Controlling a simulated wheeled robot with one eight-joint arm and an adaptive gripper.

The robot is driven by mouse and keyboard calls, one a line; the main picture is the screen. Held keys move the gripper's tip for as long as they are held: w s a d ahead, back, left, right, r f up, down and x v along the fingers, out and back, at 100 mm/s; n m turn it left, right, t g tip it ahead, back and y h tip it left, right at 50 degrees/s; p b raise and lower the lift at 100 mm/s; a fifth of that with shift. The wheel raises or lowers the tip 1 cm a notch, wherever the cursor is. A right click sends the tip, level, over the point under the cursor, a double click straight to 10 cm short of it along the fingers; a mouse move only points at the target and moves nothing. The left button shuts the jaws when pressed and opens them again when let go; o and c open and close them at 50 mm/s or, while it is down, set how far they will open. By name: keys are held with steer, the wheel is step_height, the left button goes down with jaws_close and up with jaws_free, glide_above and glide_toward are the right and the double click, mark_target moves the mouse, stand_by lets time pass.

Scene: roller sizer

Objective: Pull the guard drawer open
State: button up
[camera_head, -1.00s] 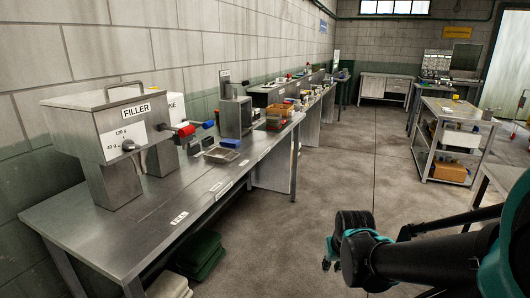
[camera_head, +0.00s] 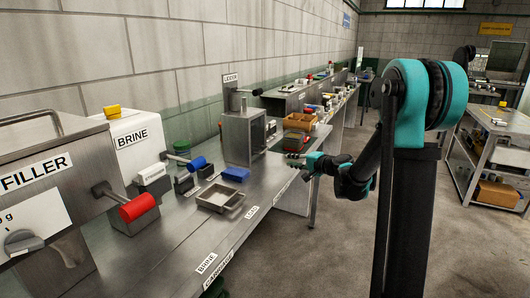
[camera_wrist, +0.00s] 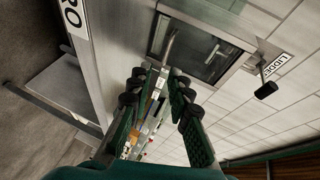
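I cannot single out the guard drawer in either view. My gripper (camera_head: 306,160) is above the front edge of the steel bench, just right of the lidder machine (camera_head: 243,135). In the wrist view my gripper (camera_wrist: 158,84) has its two fingers apart, with nothing held between them. Past the fingertips, the wrist view shows the lidder's window front with a handle (camera_wrist: 196,50), set apart from the fingers. A sign starting "RO" (camera_wrist: 72,14) is on the bench edge at the upper left of that view.
The brine machine (camera_head: 133,147) and filler (camera_head: 45,190) stand on the near bench. The floor right of the bench is clear, up to a shelf cart (camera_head: 485,160).

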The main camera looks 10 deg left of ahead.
mark_target(265, 150)
steer(key=shift+w+a+r+m+t, duration=0.15)
steer(key=shift+w+m, duration=0.05)
steer(key=shift+w, duration=0.45)
steer(key=shift+w+a+r+m+t, duration=0.1)
steer(key=shift+w+m+t, duration=0.1)
steer(key=shift+w, duration=0.4)
steer(key=shift+w+a+y, duration=0.2)
steer(key=shift+w+y, duration=0.05)
steer(key=shift+y, duration=0.05)
steer(key=x, duration=1.6)
steer(key=shift+w+a+f, duration=0.15)
steer(key=shift+w+a, duration=0.05)
steer(key=shift+a, duration=0.05)
steer(key=shift+c, duration=0.5)
jaws_close()
